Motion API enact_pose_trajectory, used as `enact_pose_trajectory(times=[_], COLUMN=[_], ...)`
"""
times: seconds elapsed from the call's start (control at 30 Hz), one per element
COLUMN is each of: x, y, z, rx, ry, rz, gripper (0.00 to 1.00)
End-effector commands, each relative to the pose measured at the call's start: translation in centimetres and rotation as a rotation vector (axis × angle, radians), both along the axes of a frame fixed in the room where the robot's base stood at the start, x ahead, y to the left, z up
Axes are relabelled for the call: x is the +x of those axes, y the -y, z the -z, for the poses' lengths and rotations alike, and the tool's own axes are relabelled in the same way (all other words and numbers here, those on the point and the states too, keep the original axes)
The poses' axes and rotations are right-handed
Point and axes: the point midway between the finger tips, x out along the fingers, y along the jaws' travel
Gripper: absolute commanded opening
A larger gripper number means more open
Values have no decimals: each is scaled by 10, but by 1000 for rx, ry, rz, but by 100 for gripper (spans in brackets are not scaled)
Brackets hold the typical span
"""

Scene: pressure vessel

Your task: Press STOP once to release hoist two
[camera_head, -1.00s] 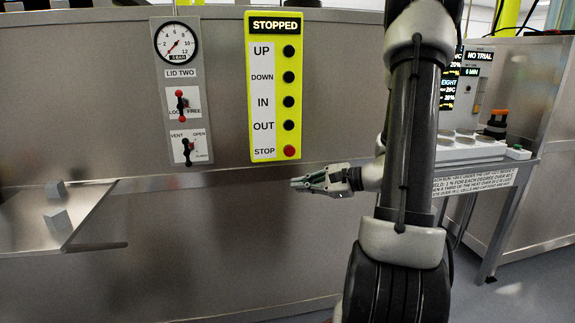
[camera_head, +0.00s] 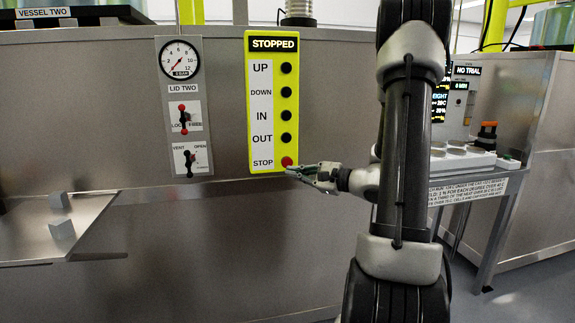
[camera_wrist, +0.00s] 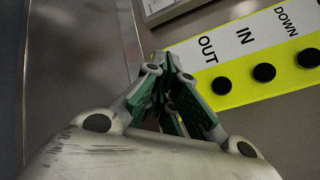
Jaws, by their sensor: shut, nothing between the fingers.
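The yellow hoist panel (camera_head: 250,100) hangs on the steel wall, with a display reading STOPPED (camera_head: 274,44). Black buttons for UP, DOWN, IN and OUT run down its right side. The red STOP button (camera_head: 287,161) is at the bottom. My gripper (camera_head: 290,170) is shut and empty, its tips just below the STOP button in the head view; I cannot tell whether they touch it. In the wrist view my gripper's fingers (camera_wrist: 180,105) cover the panel's lower end, so the STOP button is hidden there. The OUT button (camera_wrist: 221,85) shows beside them.
Left of the panel is the LID TWO plate (camera_head: 185,105) with a gauge and two red-and-black levers. A steel shelf (camera_head: 95,238) with small grey blocks juts out at lower left. A bench (camera_head: 470,185) with a device stands at the right, beyond my arm.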

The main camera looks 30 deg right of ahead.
Motion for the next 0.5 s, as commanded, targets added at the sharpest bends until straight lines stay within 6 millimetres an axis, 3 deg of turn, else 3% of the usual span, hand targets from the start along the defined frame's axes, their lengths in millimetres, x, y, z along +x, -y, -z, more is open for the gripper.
enact_pose_trajectory(times=[0.5], x=[64], y=[18], z=[0], rx=[0], ry=[0], rz=[-1], gripper=[0])
